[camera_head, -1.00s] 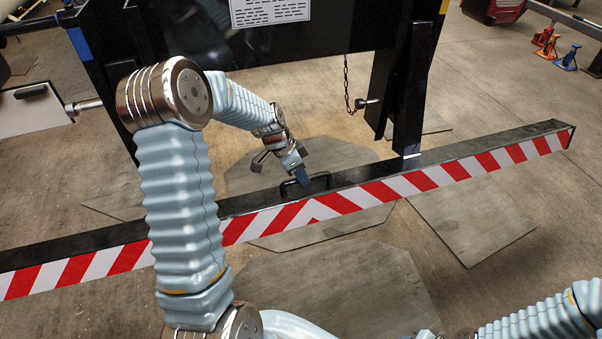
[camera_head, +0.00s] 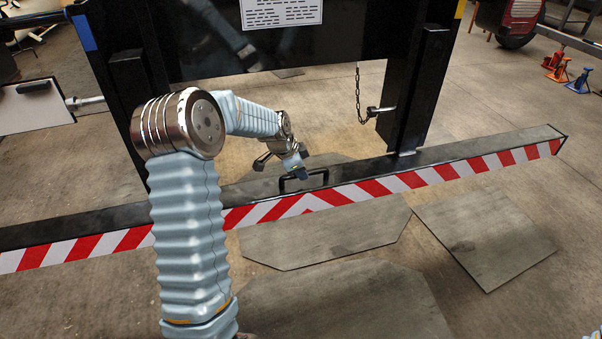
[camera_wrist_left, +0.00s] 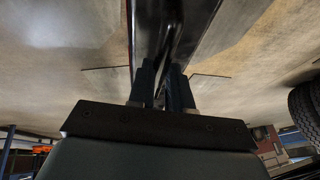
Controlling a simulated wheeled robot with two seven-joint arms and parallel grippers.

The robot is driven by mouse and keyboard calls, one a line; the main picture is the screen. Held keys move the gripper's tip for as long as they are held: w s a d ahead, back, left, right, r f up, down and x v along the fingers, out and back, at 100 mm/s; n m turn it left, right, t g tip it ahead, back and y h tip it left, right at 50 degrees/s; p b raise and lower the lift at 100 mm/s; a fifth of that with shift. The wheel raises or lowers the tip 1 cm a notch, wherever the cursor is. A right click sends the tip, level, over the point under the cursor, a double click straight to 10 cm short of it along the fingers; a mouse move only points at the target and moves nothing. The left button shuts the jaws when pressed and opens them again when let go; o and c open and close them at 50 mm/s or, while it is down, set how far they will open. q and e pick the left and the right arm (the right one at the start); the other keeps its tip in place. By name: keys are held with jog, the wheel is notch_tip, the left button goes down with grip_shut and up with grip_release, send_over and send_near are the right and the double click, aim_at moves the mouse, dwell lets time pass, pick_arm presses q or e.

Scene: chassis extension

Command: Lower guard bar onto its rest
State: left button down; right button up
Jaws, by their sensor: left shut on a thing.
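The guard bar (camera_head: 430,174) is a long black beam with red and white diagonal stripes along its front, spanning the head view. A black loop handle (camera_head: 318,180) stands on top near its middle. My left gripper (camera_head: 302,178) is at this handle and shut on it. In the left wrist view, my left gripper's two dark fingers (camera_wrist_left: 162,85) are close together, with the black bar running away between and beyond them. The fingers partly hide the handle. The rest of the bar cannot be picked out with certainty. My right gripper is not in view.
Black upright posts (camera_head: 415,90) stand behind the bar, with a hanging chain and pin (camera_head: 377,111) beside the right one. Flat grey plates (camera_head: 485,235) lie on the floor in front. Red and blue jack stands (camera_head: 567,70) stand at the far right.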

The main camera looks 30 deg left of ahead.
pick_arm(q)
jog(key=c, duration=1.1)
grip_release()
jog(key=shift+w+a, duration=0.2)
jog(key=shift+a, duration=0.05)
jog(key=shift+o, duration=0.2)
jog(key=v, duration=1.3)
jog(key=shift+s+r+p, duration=0.25)
jog(key=shift+r+p, duration=0.05)
jog(key=shift+p, duration=0.15)
jog(key=s+d+f+n+g+h+p, duration=0.1)
jog(key=s+d+f+n, duration=0.15)
jog(key=d+f, duration=0.75)
jog(key=s+d+f+n+g+h+p, duration=0.1)
jog(key=s+d+f+n, duration=0.15)
jog(key=d+f, duration=0.85)
jog(key=s+d+f+n+g+p, duration=0.1)
jog(key=s+d+f+n, duration=0.1)
jog(key=s+d+f, duration=0.3)
jog(key=s+d+f+n+g+h, duration=0.1)
jog(key=s+d+f+n, duration=0.2)
jog(key=s, duration=0.8)
jog(key=x, duration=0.3)
jog(key=shift+s+d+p, duration=0.15)
jog(key=shift+d+p, duration=0.15)
jog(key=shift+p, duration=0.1)
